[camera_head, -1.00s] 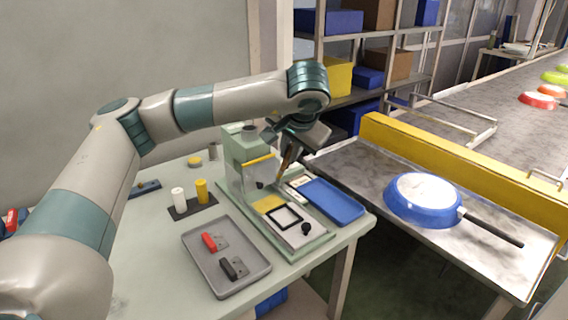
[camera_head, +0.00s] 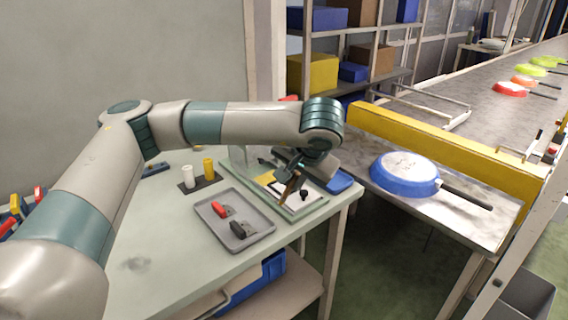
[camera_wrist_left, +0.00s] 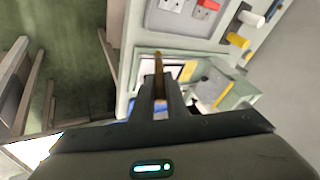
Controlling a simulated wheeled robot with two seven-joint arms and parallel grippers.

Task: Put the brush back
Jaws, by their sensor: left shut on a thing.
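My left gripper (camera_head: 288,176) is shut on a thin brown stick-like brush (camera_head: 287,195), over the right part of the pale green fixture (camera_head: 311,209) on the table. The brush points downward, and its lower end is near the framed plate and black knob (camera_head: 304,195). I cannot tell whether it touches them. In the left wrist view the brush (camera_wrist_left: 158,63) sticks out beyond the shut fingers (camera_wrist_left: 160,92). My left gripper and wrist hide much of the fixture. My right gripper is not in view.
A grey tray (camera_head: 262,234) with a red and a black piece lies in front of the fixture. White and yellow cylinders (camera_head: 209,168) stand on a dark base. A blue tray (camera_head: 341,183) is partly hidden behind the gripper. A blue pan (camera_head: 404,174) lies on the conveyor side.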

